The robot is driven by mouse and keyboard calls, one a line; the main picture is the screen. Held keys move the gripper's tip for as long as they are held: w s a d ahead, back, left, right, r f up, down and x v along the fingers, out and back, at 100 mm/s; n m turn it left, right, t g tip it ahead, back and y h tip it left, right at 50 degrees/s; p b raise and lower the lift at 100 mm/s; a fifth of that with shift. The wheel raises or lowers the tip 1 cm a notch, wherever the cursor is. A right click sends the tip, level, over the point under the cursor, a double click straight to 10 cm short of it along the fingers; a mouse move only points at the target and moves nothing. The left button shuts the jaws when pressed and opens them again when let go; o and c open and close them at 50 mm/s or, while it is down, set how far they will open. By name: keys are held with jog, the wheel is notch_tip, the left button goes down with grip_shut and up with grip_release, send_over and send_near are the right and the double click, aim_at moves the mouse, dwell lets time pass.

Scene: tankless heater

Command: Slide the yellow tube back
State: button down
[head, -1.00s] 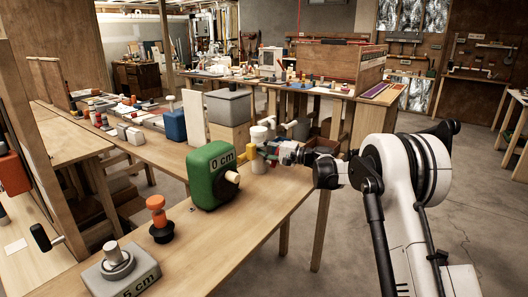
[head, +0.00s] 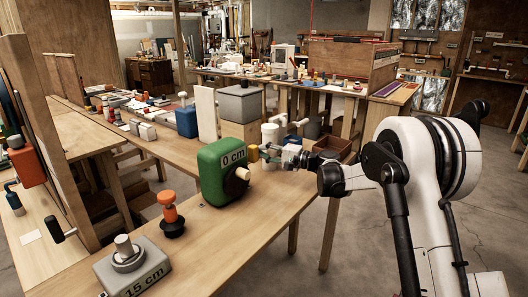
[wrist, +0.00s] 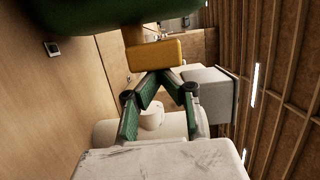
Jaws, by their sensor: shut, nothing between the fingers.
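The yellow tube (head: 254,154) sticks out from the right side of the green block marked "0 cm" (head: 213,178) on the bench. In the wrist view the tube (wrist: 155,54) is a short yellow block shape under the dark green body (wrist: 110,14). My gripper (head: 268,153) is to the right of the tube in the head view. In the wrist view my gripper (wrist: 159,73) has its green-padded fingers meeting in a point, shut and empty, at the tube's near edge. I cannot tell whether the tips touch it.
A white cylinder (head: 270,135) stands behind my gripper. An orange knob piece (head: 171,212) and a grey block marked "15 cm" (head: 131,264) stand nearer. The bench's right front is clear.

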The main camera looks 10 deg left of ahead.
jog(key=shift+s+a+f, duration=0.1)
jog(key=shift+s, duration=0.15)
jog(key=b+v, duration=0.1)
jog(key=v, duration=0.9)
jog(key=s+d+r+n+h+p, duration=0.1)
jog(key=s+d+r+h+p, duration=0.25)
jog(key=s, duration=0.65)
jog(key=s+d+r+h+p, duration=0.1)
jog(key=s+d+r+h, duration=0.2)
jog(key=s+r+h, duration=0.5)
jog(key=s+d+f+n+h+p, duration=0.1)
jog(key=s+d+h, duration=0.1)
jog(key=s+d, duration=0.3)
jog(key=s+d+f+t+h+p, duration=0.1)
jog(key=s+d, duration=0.4)
jog(key=s, duration=0.9)
jog(key=s+d+f+n+h+p, duration=0.1)
jog(key=s+d+f+h+p, duration=0.1)
jog(key=s, duration=0.7)
jog(key=d+f, duration=0.1)
jog(key=d, duration=0.1)
jog(key=shift+s+d+n+h, duration=0.25)
jog(key=shift+d+n+h, duration=0.05)
jog(key=shift+d+h, duration=0.1)
